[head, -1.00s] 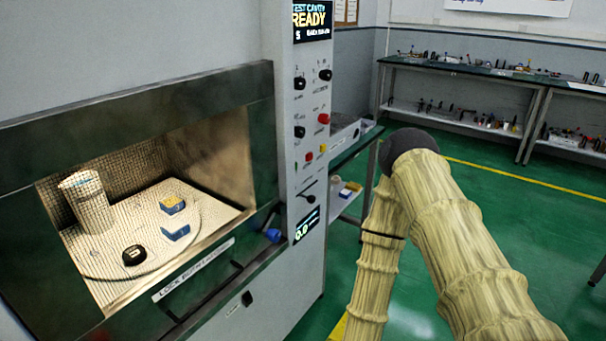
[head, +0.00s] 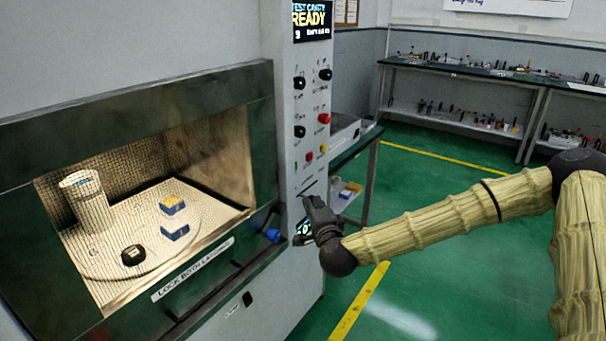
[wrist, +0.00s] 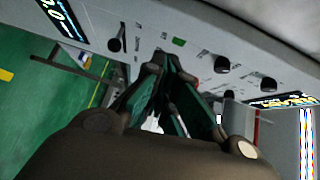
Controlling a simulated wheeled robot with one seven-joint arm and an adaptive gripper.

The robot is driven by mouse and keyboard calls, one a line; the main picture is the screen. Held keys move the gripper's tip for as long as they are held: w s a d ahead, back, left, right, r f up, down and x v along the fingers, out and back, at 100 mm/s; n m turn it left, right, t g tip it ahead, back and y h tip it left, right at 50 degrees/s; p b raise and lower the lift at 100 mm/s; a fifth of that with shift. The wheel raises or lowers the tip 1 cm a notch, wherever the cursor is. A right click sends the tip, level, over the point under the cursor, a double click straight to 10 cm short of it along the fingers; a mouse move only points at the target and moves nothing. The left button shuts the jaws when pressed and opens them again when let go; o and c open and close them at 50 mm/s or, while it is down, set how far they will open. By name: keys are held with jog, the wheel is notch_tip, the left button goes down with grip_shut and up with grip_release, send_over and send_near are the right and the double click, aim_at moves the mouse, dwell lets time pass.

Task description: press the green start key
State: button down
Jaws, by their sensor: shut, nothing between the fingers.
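The green start key (head: 296,168) is a small upright green bar on the left side of the grey control panel (head: 311,95), left of a red and an amber button. In the wrist view the green key (wrist: 179,42) lies just above and right of the fingertips, uncovered. My gripper (head: 307,198) is shut and empty in front of the lower panel, below the key. In the wrist view my gripper (wrist: 165,62) points toward the panel; I cannot tell whether it touches it. In the head view it partly hides the lower display (head: 304,228).
Black knobs (head: 326,75) and a larger red button (head: 324,118) sit higher on the panel. A "READY" screen (head: 312,20) is on top. The chamber door with its blue latch (head: 273,235) is at left. A bench (head: 359,160) stands behind; open green floor lies right.

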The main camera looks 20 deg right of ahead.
jog(key=d+r, duration=0.1)
jog(key=d+r+m+h, duration=0.1)
jog(key=r, duration=0.1)
jog(key=shift+w+d, duration=0.3)
jog(key=shift+w, duration=0.1)
jog(key=shift+w, duration=0.1)
jog(key=w+a+p, duration=0.1)
jog(key=w+p, duration=0.2)
jog(key=w, duration=1)
jog(key=shift+a, duration=0.15)
jog(key=shift+a+f, duration=0.1)
